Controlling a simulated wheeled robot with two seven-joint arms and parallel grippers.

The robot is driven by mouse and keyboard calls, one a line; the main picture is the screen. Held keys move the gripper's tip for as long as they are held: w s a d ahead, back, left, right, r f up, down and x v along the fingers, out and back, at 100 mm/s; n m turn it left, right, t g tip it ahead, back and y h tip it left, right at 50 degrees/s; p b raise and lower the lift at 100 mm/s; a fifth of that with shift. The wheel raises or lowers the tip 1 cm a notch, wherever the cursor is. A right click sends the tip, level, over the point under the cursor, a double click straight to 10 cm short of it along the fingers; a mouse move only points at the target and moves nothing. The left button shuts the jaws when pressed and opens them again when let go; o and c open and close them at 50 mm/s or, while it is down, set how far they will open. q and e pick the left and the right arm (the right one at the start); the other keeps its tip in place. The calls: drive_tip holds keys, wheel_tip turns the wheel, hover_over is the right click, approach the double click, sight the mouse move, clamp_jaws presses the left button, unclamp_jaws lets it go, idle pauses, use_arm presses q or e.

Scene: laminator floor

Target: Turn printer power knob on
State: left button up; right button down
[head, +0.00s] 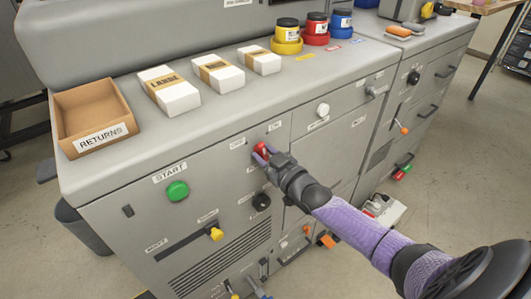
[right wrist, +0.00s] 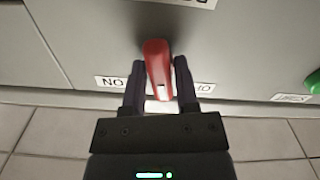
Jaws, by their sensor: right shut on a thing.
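The red power knob (head: 262,149) sits on the grey front panel of the printer (head: 125,221), between small labels. In the right wrist view the red knob (right wrist: 157,68) stands between the two dark fingers, with part of a label reading NO, seen upside down, beside it. My right gripper (head: 264,157) is at the panel and shut on the knob; it also shows in the right wrist view (right wrist: 158,88). The knob's base is partly hidden by the fingers. My left gripper is not in view.
A green START button (head: 177,191), a yellow knob (head: 216,234), a black knob (head: 261,201) and a white knob (head: 323,110) share the panel. On top stand a RETURNS box (head: 91,105), paper packs (head: 168,89) and ink jars (head: 287,32).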

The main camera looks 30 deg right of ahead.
drive_tip(key=m, duration=0.5)
drive_tip(key=shift+m, duration=0.3)
drive_tip(key=m, duration=0.5)
drive_tip(key=shift+a+m, duration=0.1)
drive_tip(key=shift+m, duration=0.6)
drive_tip(key=shift+c, duration=1.8)
unclamp_jaws()
drive_tip(key=shift+s, duration=0.1)
